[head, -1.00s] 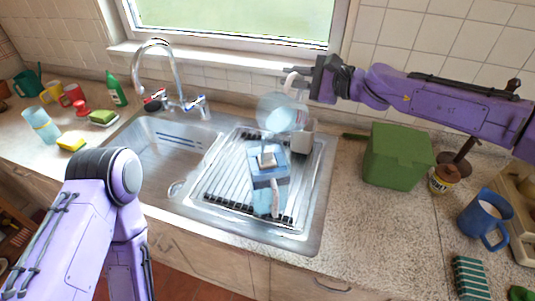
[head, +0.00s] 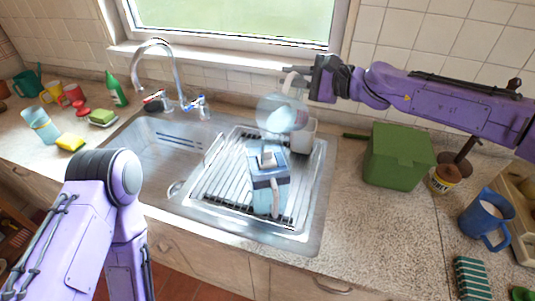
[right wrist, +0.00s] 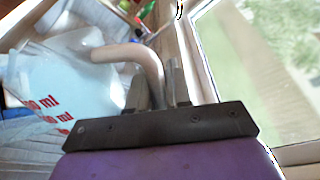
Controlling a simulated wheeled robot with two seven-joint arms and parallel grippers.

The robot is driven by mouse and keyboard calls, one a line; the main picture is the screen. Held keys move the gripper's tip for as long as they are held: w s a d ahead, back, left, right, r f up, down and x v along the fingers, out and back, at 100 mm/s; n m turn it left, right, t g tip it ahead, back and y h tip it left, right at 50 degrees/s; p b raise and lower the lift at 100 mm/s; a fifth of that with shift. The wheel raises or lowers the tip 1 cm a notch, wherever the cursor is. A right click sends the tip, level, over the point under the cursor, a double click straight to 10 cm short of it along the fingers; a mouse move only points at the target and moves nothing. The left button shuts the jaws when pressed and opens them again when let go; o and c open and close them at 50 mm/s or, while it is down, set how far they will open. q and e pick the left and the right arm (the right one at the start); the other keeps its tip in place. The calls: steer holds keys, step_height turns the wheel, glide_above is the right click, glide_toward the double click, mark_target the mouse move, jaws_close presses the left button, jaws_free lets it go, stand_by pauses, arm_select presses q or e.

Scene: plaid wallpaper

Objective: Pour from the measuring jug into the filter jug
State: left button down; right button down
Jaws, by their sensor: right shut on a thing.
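My right gripper (head: 308,75) is shut on the handle of the clear measuring jug (head: 277,115), which it holds up over the back of the drying rack. In the right wrist view, the pale handle (right wrist: 135,55) sits between the fingers (right wrist: 160,90), and the jug (right wrist: 65,80) shows red ml markings and light blue liquid. The jug looks tilted. The filter jug (head: 268,185), bluish with a light lid and pale handle, stands on the rack below and in front of it. I cannot tell whether liquid is flowing. My left arm shows at lower left; its gripper is out of view.
The steel sink (head: 165,150) and ribbed rack (head: 225,190) surround the filter jug. A whitish container (head: 304,134) stands at the rack's back right. A green box (head: 398,157) and blue mug (head: 486,220) are to the right. The tap (head: 170,75) rises behind.

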mark_target(293, 77)
steer(key=shift+s+a+r+n+t+h+b, duration=0.1)
steer(key=shift+s+a+n+t+h+b, duration=0.1)
steer(key=shift+s+a+n+b, duration=0.45)
steer(key=shift+s+a+r+n+t+h+b, duration=0.15)
steer(key=shift+s+n+b, duration=0.3)
steer(key=shift+b, duration=0.45)
stand_by(3.9)
steer(key=shift+s+a+r+n+h, duration=0.25)
steer(key=shift+s+a+r+n, duration=0.2)
steer(key=shift+n, duration=0.25)
stand_by(0.9)
